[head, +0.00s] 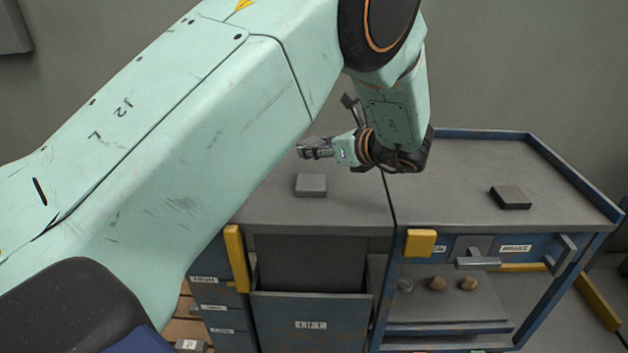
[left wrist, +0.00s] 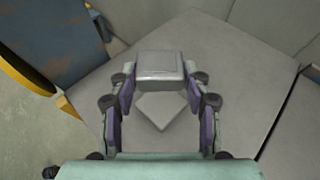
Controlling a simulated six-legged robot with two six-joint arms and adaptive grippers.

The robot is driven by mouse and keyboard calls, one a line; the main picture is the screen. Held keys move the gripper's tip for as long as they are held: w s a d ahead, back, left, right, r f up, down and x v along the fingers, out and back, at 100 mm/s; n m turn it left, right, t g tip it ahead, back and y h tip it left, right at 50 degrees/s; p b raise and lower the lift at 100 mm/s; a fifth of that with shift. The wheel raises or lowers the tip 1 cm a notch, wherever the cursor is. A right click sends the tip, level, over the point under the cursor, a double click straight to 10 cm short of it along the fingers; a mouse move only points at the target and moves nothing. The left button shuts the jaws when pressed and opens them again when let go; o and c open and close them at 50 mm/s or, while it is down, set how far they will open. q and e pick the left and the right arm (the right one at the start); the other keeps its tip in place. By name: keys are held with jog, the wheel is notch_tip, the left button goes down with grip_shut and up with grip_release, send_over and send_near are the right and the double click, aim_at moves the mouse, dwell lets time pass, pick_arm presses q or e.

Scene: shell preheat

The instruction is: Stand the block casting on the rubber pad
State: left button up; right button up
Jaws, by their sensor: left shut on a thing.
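My left gripper (head: 312,149) is over the left worktop, and the left wrist view shows its fingers (left wrist: 160,88) shut on a grey block (left wrist: 160,66), taken to be the block casting. The fingers press its two sides. In the head view the block is too small to make out clearly. A flat grey slab (head: 311,185) lies on the left worktop, apparently below the gripper; a paler square (left wrist: 164,109) shows between the fingers. A dark flat slab (head: 511,197) lies on the right worktop. I cannot tell which slab is the rubber pad. My right gripper is out of view.
The left worktop (head: 262,208) stands over a cabinet marked LIFT (head: 311,325). The right worktop (head: 450,180) has a raised blue rim (head: 565,172). Below it an open shelf (head: 440,305) holds several small lumps. Yellow brackets (head: 420,243) and a grey handle (head: 478,263) stick out in front.

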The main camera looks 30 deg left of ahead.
aim_at(318, 185)
pick_arm(q)
notch_tip(318, 185, down, 4)
jog(key=shift+w+a+r+b, duration=0.1)
jog(key=shift+a+r+b, duration=0.1)
jog(key=shift+b, duration=0.2)
notch_tip(318, 185, down, 4)
jog(key=shift+d+r+b, duration=0.15)
jog(key=shift+r+b, duration=0.1)
jog(key=shift+b, duration=0.35)
jog(key=shift+f, duration=0.2)
jog(key=o, duration=1.2)
jog(key=shift+f, duration=0.15)
jog(key=shift+o, duration=0.2)
